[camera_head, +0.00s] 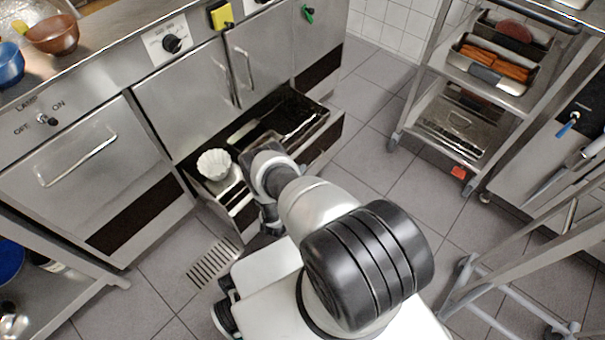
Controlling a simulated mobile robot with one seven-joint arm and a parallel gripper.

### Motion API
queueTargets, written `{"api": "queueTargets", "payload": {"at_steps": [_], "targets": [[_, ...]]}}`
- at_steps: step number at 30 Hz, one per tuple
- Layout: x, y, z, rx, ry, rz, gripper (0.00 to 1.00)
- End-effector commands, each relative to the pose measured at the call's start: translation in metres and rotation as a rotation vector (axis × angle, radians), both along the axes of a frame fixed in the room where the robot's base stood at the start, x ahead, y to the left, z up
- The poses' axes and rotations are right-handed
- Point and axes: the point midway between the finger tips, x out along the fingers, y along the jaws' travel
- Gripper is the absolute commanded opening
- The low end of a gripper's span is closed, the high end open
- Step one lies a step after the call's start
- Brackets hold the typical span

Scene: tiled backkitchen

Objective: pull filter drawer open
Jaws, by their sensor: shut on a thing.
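The filter drawer (322,142) is a low, wide steel drawer under the counter cabinets, and it stands out from the cabinet front. Its inside shows a dark section on the right and a lighter section at the left end. A white fluted filter (214,163) sits in the left end. My arm reaches across the middle of the drawer. My gripper (269,222) is low at the drawer's front, shut on it. My wrist hides most of the fingers and the exact part they grip.
A steel cabinet (85,165) with a bar handle is left of the drawer. A wheeled rack (440,95) with trays stands right, and a metal frame (500,290) is at lower right. A floor grate (212,263) lies in front. Tiled floor between drawer and rack is clear.

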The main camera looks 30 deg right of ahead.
Motion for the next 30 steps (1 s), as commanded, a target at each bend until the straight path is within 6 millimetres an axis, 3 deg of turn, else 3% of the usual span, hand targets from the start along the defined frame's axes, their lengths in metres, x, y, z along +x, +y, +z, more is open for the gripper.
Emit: {"api": "queueTargets", "payload": {"at_steps": [16,17,20,30], "targets": [[0.0013,-0.0017,0.0014,-0.003,-0.003,-0.001,0.00],[0.0014,-0.0017,0.0015,-0.003,-0.003,-0.001,0.12],[0.0012,-0.0014,0.0012,-0.002,-0.002,-0.001,0.29],[0.0008,-0.0004,0.0006,-0.001,-0.001,0.001,0.29]]}}
